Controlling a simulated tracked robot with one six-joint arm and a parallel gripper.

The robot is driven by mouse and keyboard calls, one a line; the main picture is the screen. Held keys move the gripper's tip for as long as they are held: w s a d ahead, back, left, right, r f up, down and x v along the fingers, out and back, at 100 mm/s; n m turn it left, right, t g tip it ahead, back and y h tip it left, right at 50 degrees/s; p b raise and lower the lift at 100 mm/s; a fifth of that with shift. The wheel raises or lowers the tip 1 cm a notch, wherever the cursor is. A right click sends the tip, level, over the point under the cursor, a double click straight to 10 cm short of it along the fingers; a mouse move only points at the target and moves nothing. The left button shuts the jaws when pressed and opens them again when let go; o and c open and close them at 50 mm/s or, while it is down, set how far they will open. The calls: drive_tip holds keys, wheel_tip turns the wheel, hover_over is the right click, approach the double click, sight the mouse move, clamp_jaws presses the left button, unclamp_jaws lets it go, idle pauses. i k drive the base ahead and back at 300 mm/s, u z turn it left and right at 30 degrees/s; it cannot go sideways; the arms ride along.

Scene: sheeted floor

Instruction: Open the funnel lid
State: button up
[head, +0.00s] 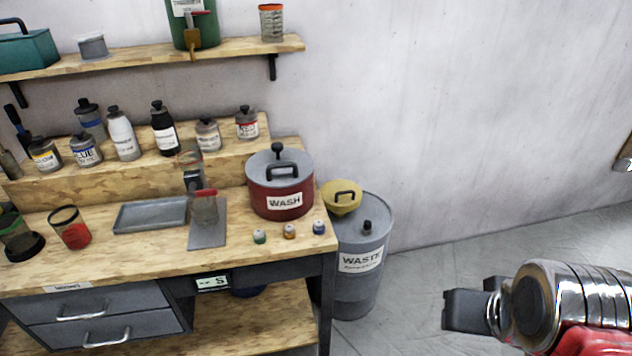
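The yellow funnel lid (337,188) has a dark arched handle (343,196) on it. It lies over the yellow funnel (341,211) on top of the grey barrel labelled WASTE (361,285), just right of the bench. The lid looks closed. My gripper (462,311) is at the lower right, well to the right of the barrel and apart from it. Its dark fingers point left. I cannot tell from this angle whether they are open or shut, and I see nothing held between them.
The wooden bench (130,268) fills the left, with a red WASH pot (280,202) at its right end and small vials in front. Bottles stand on the raised step, and a shelf (150,60) hangs above. Grey floor (425,270) is clear between barrel and gripper.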

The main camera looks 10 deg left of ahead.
sight(341, 187)
drive_tip(key=u, duration=0.65)
drive_tip(key=i, duration=0.95)
drive_tip(key=u, duration=0.65)
